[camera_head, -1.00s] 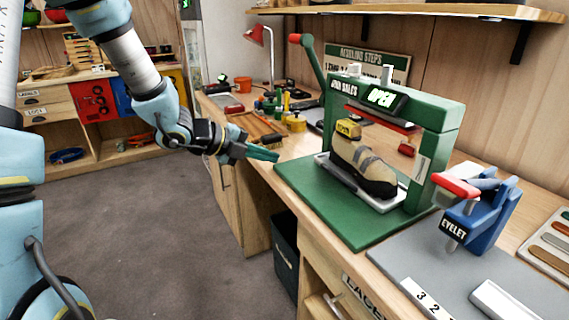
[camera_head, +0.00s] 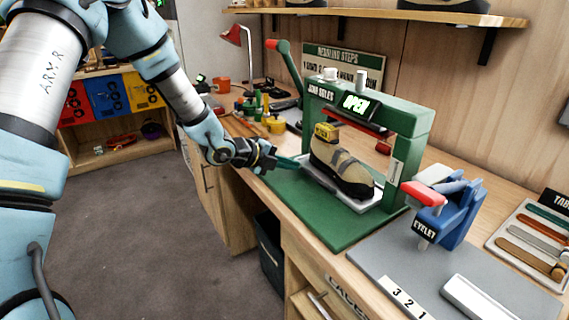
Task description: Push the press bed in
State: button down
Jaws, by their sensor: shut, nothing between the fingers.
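The green press (camera_head: 398,120) stands on the workbench with a lit "OPEN" display on its top beam. Its pale press bed (camera_head: 356,204) sticks out at the front of the frame, over the green base plate (camera_head: 335,229). A tan and black climbing shoe (camera_head: 343,167) sits on the bed, with a small yellow block (camera_head: 327,132) on top. I cannot tell whether the fingertips touch the bed.
A press lever with a red knob (camera_head: 271,45) rises at the back left. A blue eyelet tool (camera_head: 452,214) stands to the right on a grey mat (camera_head: 365,261). Jars and small tools (camera_head: 262,110) crowd the bench behind my gripper. The green plate's front is clear.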

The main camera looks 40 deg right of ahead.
aim_at(309, 161)
jog(key=d+b, duration=0.2)
jog(key=d, duration=0.2)
jog(key=shift+s+d+f, duration=0.1)
jog(key=shift+s, duration=0.05)
jog(key=shift+r, duration=0.2)
